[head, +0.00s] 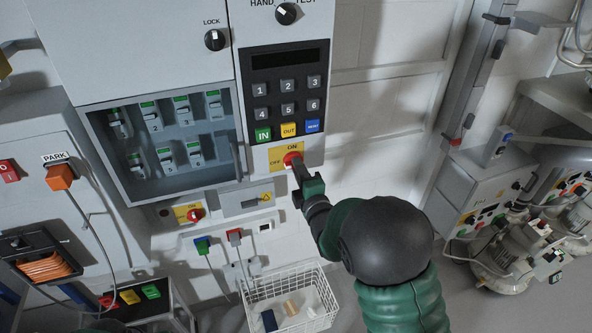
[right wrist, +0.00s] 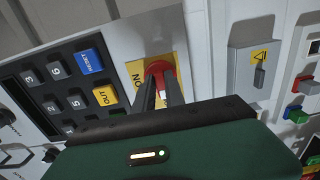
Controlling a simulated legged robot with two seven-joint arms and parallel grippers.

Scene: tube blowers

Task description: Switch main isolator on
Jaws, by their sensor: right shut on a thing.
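A red rotary switch (head: 291,159) sits on a yellow plate (head: 277,158) marked ON and OFF, below the keypad. My right gripper (head: 299,167) reaches it from the lower right and is shut on its handle. In the right wrist view the red switch (right wrist: 158,69) shows beyond the two dark fingers (right wrist: 161,94), which close around its grip. The fingers partly hide the grip, so I cannot tell exactly which way it points. My left gripper is not in view.
The keypad (head: 287,94) is just above. A breaker box (head: 172,158) with several switches is at left. Another red knob (head: 195,214) on a yellow plate is lower left. A white wire basket (head: 283,286) stands below. Plain wall panels (head: 385,110) are to the right.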

